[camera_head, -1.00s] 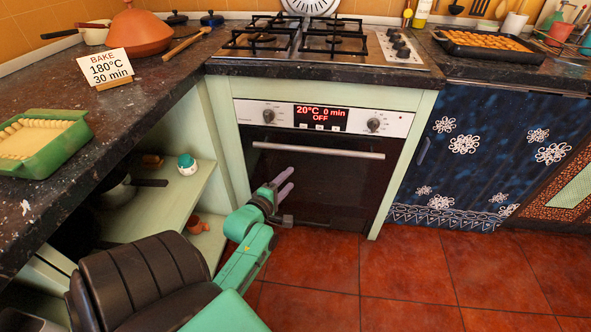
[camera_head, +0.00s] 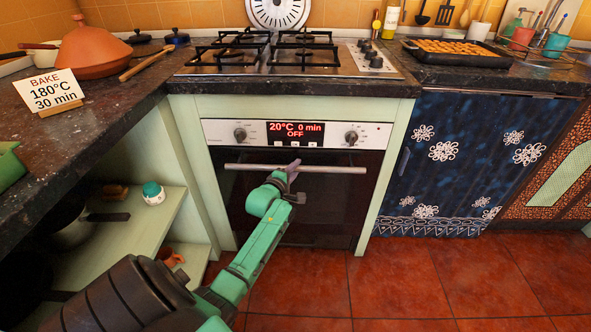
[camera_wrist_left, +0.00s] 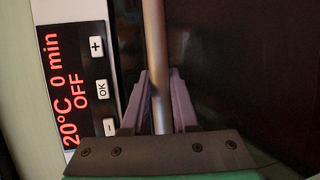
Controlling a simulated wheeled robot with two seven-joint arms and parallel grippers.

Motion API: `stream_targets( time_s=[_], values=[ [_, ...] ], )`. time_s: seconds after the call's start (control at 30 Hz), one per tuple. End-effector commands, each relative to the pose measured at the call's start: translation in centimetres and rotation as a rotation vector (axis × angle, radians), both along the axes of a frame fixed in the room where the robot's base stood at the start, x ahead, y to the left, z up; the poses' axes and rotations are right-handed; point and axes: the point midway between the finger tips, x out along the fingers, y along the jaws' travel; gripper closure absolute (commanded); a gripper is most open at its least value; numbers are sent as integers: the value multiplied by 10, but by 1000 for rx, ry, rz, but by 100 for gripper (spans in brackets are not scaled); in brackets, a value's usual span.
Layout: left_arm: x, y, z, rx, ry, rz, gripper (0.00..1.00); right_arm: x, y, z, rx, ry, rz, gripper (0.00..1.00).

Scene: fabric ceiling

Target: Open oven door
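The oven (camera_head: 290,190) sits under the hob with its dark glass door (camera_head: 335,205) closed. A silver bar handle (camera_head: 335,169) runs across the top of the door. My left gripper (camera_head: 292,167) is at the middle of this handle. In the left wrist view, the handle (camera_wrist_left: 155,40) runs between the two purple fingers of my left gripper (camera_wrist_left: 160,80). The fingers stand apart on either side of the bar, and a gap shows at least on the right. The oven display (camera_head: 296,130) reads 20°C, 0 min, OFF. My right gripper is not in view.
Open shelves (camera_head: 140,225) stand left of the oven, and a blue flowered cabinet (camera_head: 460,165) stands to the right. A gas hob (camera_head: 275,62) is above. The red tiled floor (camera_head: 400,285) in front is clear. A card (camera_head: 49,92) reads BAKE 180°C 30 min.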

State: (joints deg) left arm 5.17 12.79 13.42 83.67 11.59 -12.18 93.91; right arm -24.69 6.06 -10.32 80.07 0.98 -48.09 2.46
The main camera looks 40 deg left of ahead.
Motion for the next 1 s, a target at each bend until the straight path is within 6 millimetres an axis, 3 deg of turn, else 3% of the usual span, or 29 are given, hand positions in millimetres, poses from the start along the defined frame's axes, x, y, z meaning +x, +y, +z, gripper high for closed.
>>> stream_targets(
  time_s=[0.07,1.0],
  values=[
    [0,0,0,0,0,0,100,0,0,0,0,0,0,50],
    [0,0,0,0,0,0,100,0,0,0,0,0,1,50]
  ],
)
